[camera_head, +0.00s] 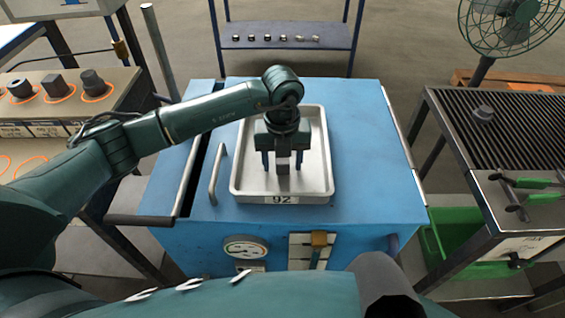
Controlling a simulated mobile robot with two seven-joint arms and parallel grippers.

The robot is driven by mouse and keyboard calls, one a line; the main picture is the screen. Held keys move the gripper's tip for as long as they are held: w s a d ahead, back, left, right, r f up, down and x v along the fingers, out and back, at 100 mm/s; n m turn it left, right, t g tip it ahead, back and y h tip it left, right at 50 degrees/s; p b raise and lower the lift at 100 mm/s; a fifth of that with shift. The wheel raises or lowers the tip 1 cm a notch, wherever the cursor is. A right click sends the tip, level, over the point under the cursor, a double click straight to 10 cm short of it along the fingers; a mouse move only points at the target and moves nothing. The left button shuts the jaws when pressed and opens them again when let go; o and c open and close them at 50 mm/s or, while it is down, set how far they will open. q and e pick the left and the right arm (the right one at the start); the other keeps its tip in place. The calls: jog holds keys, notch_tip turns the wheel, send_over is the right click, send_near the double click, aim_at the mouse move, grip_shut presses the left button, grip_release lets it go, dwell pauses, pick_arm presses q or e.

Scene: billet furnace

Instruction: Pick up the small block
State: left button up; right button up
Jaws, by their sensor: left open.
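A small dark grey block (283,164) stands in a shallow metal tray (323,150) labelled 92, on a blue cabinet. My left gripper (282,162) reaches in from the left and points down over the tray. Its two fingers are open, one on each side of the block in this view. Whether they touch the block cannot be told. The gripper body hides what lies behind the block. My right gripper does not show.
The blue cabinet (370,125) has a handle on the tray's left. A bench at left holds several dark pieces in orange rings. A blue shelf (287,35) is behind.

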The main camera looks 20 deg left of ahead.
pick_arm(q)
jog(key=shift+c, duration=0.4)
jog(key=shift+r, duration=0.1)
grip_shut()
notch_tip(320, 180, up, 9)
jog(key=shift+w+r, duration=0.1)
jog(key=shift+r, duration=0.4)
